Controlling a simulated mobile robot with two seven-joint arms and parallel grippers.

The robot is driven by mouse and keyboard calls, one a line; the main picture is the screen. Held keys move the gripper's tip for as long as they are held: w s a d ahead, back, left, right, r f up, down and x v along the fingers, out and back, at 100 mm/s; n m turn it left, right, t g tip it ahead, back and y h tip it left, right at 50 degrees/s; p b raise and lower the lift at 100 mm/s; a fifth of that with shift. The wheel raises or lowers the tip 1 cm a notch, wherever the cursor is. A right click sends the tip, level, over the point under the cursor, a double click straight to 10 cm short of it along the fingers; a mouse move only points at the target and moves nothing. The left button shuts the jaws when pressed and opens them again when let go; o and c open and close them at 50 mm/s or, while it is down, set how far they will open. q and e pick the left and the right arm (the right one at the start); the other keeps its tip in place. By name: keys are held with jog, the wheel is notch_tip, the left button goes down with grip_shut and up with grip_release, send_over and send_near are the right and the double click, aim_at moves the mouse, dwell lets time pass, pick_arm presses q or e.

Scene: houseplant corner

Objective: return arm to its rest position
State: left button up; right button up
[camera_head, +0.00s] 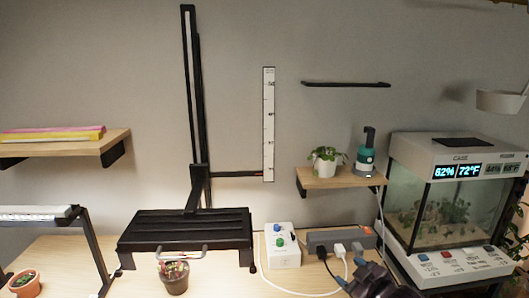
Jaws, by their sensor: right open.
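My right gripper (372,281) shows at the bottom edge, right of centre, as a dark, partly cut-off shape. It is open, with nothing visible in it. It is in front of the grey power strip (328,237) and its plugs, left of the glass terrarium (440,210). Whether it touches the cables there cannot be told. My left gripper is not in view.
A white control box (282,246) stands left of the power strip. A potted plant (174,280) sits before a black stand (186,228) with a tall post. A white cable loops near my right gripper. Shelves and a wall ruler (268,125) are behind.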

jog(key=s+d+f+m+h, duration=0.1)
jog(key=s+d+f+m, duration=0.1)
jog(key=s+f, duration=0.4)
jog(key=s+d+f+m+g+h, duration=0.1)
jog(key=s+f+m, duration=0.3)
jog(key=s, duration=1)
jog(key=s+d+f+m+g+h, duration=0.1)
jog(key=s+d+f+m+h, duration=0.1)
jog(key=s+f, duration=0.6)
jog(key=shift+s+d+f+m+h, duration=0.35)
jog(key=shift+s+d+h, duration=0.2)
jog(key=shift+s, duration=0.5)
